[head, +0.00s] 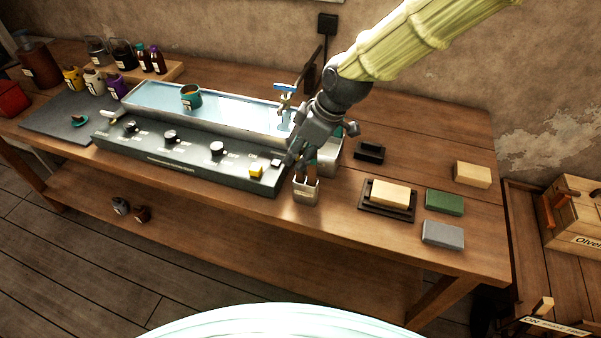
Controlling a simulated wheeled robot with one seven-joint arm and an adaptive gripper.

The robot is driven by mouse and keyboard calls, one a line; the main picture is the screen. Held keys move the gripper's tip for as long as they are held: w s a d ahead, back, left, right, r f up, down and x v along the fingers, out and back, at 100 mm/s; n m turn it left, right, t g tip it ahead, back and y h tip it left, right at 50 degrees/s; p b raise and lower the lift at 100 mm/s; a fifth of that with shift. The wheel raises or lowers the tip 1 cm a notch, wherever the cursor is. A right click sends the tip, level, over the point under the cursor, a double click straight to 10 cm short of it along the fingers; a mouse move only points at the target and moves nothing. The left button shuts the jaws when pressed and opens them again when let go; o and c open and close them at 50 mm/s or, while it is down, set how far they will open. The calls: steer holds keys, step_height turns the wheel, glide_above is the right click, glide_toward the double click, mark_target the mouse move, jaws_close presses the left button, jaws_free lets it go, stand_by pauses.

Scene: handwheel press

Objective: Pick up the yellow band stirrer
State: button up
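A small pale holder (306,194) stands near the front edge of the workbench, just right of the control panel. Brown stick-like stirrers (305,174) rise from its top; no yellow band can be made out on them at this size. My gripper (294,160) points downward just above and left of the holder, close to the stirrers. Its fingers are dark and small in the view, and whether they are open or shut on a stirrer cannot be told. My gripper and wrist hide part of the basin's right end.
The control panel (185,155) with knobs and a yellow button lies left, before a water-filled basin (215,108) holding a teal mug (190,97). A blue-handled tap (286,90) stands beside my wrist. A tray (367,207) with a cream block and several other blocks lie right.

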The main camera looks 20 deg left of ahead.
mark_target(300, 175)
steer(key=shift+w+p+x, duration=0.15)
steer(key=shift+p+x, duration=0.3)
steer(key=shift+x, duration=0.8)
steer(key=shift+w+p+x, duration=0.15)
steer(key=shift+p+x, duration=0.3)
steer(key=shift+x, duration=0.85)
steer(key=shift+d, duration=0.2)
jaws_close()
